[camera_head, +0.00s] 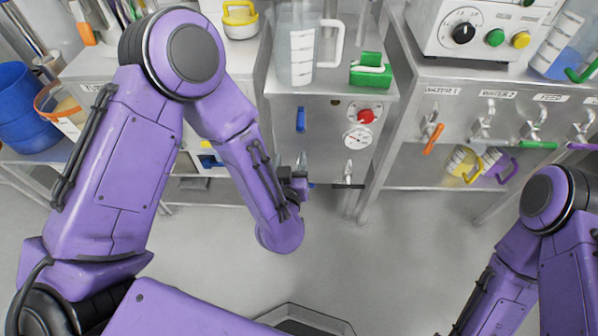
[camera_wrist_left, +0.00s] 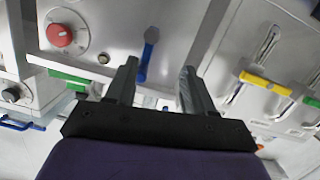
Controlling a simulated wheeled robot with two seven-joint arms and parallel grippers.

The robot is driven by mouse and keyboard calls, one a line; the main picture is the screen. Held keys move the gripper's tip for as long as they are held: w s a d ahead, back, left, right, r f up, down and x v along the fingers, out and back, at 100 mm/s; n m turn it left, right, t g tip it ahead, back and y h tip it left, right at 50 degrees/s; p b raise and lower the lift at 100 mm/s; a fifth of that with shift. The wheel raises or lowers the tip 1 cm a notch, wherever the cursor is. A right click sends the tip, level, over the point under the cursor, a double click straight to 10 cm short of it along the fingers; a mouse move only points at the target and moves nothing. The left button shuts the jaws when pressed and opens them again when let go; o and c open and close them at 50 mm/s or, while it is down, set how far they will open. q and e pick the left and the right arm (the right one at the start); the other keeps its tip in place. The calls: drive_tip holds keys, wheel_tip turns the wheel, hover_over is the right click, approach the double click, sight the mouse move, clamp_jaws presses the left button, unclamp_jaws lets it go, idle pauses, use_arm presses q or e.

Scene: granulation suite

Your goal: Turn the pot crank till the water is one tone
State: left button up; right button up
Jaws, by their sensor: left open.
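A clear graduated jug (camera_head: 297,45) with water-like contents stands on a steel unit (camera_head: 325,105). A blue-handled lever (camera_head: 300,119) is on the unit's front; it shows in the left wrist view (camera_wrist_left: 147,55) too. I cannot tell for sure whether this is the pot crank. My left gripper (camera_head: 302,162) is open in front of the unit, below the lever in the head view. In the wrist view (camera_wrist_left: 157,75), the lever's end lies between the two fingers in the picture; contact is not visible. The water's tone inside the unit is hidden. My right gripper is out of view.
A labelled tap bench stands right, with an orange tap handle (camera_head: 433,139). The floor in front is clear.

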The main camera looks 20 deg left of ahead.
sight(301, 119)
use_arm(q)
drive_tip(key=shift+n+t+y, duration=0.4)
drive_tip(key=shift+t+y, duration=0.3)
drive_tip(key=shift+t, duration=0.1)
drive_tip(key=r, duration=0.1)
drive_tip(key=w+d+r, duration=0.1)
drive_tip(key=w+r, duration=0.1)
drive_tip(key=shift+w+d+r+b, duration=0.2)
drive_tip(key=shift+d+r+b, duration=0.05)
drive_tip(key=shift+r+b, duration=0.15)
drive_tip(key=x, duration=0.9)
drive_tip(key=shift+w+a+f, duration=0.1)
drive_tip(key=shift+w, duration=0.2)
clamp_jaws()
